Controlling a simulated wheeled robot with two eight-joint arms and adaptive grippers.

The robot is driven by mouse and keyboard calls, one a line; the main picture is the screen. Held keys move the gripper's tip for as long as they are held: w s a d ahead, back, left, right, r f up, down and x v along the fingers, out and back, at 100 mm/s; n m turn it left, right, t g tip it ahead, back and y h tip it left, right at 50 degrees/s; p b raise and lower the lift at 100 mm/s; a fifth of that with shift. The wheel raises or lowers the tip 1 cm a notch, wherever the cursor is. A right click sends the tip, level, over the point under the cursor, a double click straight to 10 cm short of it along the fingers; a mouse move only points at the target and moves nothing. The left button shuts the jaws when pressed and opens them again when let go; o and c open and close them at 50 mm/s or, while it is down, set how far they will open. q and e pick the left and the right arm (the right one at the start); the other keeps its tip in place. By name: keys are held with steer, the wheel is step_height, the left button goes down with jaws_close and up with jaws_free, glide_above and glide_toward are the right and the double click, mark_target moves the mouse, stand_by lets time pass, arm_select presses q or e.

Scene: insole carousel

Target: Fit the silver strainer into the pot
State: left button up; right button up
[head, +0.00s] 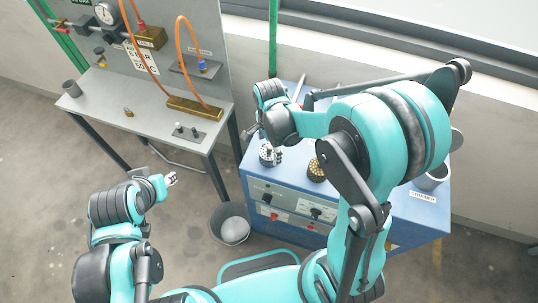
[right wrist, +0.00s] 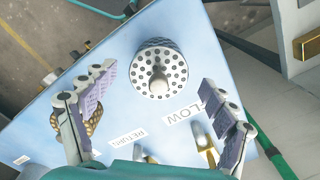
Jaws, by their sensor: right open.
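The silver strainer (right wrist: 158,72), a round perforated piece with a central knob, stands on the blue cabinet top between and beyond my right fingers. It also shows in the head view (head: 266,156). My right gripper (right wrist: 158,105) is open and empty above the cabinet; in the head view the gripper (head: 263,143) is close to the strainer, partly hidden by my arm. A grey pot (head: 431,181) stands at the cabinet's right end, partly behind my arm. My left gripper (head: 172,179) is far left, away from the cabinet; its fingers are too small to judge.
A brass perforated piece (head: 316,170) stands right of the strainer, partly behind a finger in the wrist view (right wrist: 92,118). Brass-tipped levers (right wrist: 207,150) and labels lie near the fingers. A green post (head: 273,40) rises behind. A grey workbench (head: 150,95) and bucket (head: 217,222) are left.

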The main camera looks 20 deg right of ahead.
steer(key=shift+f, duration=0.8)
steer(key=shift+s, duration=0.1)
steer(key=c, duration=1.3)
steer(key=shift+r, duration=0.1)
steer(key=shift+c, duration=0.2)
